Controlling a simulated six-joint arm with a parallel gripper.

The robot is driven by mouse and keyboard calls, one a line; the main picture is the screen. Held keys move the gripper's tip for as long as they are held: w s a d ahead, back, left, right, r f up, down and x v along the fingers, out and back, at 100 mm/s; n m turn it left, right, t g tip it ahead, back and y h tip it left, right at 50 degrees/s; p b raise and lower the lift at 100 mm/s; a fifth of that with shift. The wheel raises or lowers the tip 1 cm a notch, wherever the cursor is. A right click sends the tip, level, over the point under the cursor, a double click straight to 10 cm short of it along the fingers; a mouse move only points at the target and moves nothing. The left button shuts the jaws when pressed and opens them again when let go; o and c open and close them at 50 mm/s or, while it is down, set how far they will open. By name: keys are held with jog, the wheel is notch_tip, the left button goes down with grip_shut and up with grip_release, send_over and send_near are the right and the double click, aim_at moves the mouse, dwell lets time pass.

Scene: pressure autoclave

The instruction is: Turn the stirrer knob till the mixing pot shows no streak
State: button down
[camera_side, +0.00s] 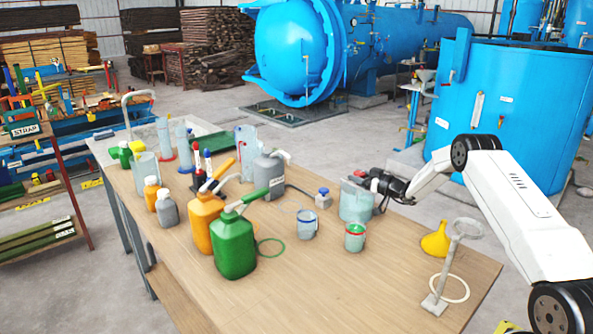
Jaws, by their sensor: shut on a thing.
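The mixing pot (355,204) looks like the grey-blue container near the right side of the bench. My gripper (366,178) reaches in from the right at the pot's upper rim. It is shut on what appears to be the stirrer knob, a small dark part at the top of the pot. The fingers and the knob are small and dark here, so the knob's outline is mostly hidden. The inside of the pot is not visible from this side, so I cannot tell whether a streak shows.
A red-green-rimmed cup (355,238) and a small clear cup (307,225) stand in front of the pot. A yellow funnel (435,241) and a ring stand (445,275) are to the right. A green jug (234,246) and an orange jug (203,222) stand left.

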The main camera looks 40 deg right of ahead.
jog(key=shift+n+y, duration=0.7)
jog(key=shift+y, duration=0.4)
jog(key=shift+n+g+y, duration=0.6)
jog(key=shift+y, duration=0.3)
jog(key=shift+n+g+y, duration=1.4)
jog(key=shift+n+y, duration=0.4)
jog(key=shift+y, duration=0.6)
jog(key=shift+c, duration=0.4)
grip_release()
jog(key=v, duration=0.7)
jog(key=shift+s+d, duration=0.25)
jog(key=shift+s, duration=0.05)
